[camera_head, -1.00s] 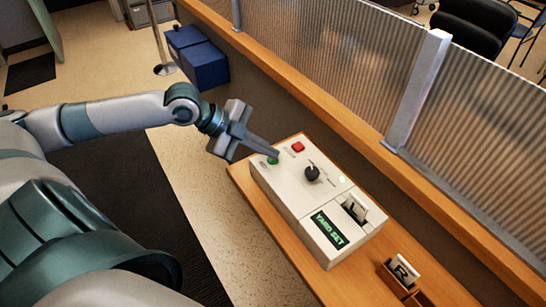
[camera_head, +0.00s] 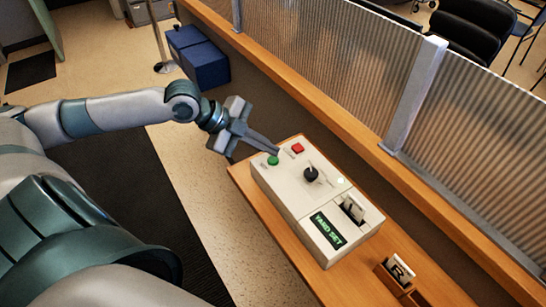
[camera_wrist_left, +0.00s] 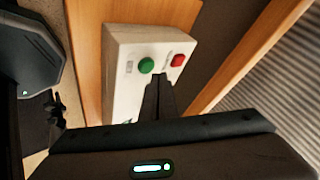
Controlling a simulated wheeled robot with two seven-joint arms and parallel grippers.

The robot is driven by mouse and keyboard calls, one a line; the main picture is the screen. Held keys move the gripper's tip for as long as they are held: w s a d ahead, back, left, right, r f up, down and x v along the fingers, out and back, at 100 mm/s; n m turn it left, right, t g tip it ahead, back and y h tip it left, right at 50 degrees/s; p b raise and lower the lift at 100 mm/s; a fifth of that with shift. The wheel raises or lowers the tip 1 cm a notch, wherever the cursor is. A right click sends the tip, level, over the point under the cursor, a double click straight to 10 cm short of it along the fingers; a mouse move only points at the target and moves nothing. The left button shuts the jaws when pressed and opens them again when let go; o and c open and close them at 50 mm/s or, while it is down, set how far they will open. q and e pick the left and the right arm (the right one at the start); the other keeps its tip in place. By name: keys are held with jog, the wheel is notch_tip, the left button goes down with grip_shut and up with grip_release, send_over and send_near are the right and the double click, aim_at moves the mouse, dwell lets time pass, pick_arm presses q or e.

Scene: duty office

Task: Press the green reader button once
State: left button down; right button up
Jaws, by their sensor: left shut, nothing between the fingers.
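The green button (camera_head: 273,160) sits at the upper left corner of the white reader box (camera_head: 292,203), which stands on a wooden counter. In the left wrist view the green button (camera_wrist_left: 146,66) shows just left of the fingertips. My left gripper (camera_head: 277,151) is shut and empty. Its tips are close beside the green button, between it and the red button (camera_head: 298,148), and look slightly raised. I cannot tell any contact. My right gripper is not in view.
The box also has a black knob (camera_head: 311,174), a slot holding a card (camera_head: 352,209) and a display reading "YARD SET" (camera_head: 328,230). A card holder (camera_head: 396,277) stands on the counter (camera_head: 285,256). A ribbed glass partition (camera_head: 330,66) runs behind.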

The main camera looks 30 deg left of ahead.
aim_at(268, 160)
pick_arm(q)
notch_tip(268, 160, up, 5)
jog(key=p, duration=0.5)
dwell(1.2)
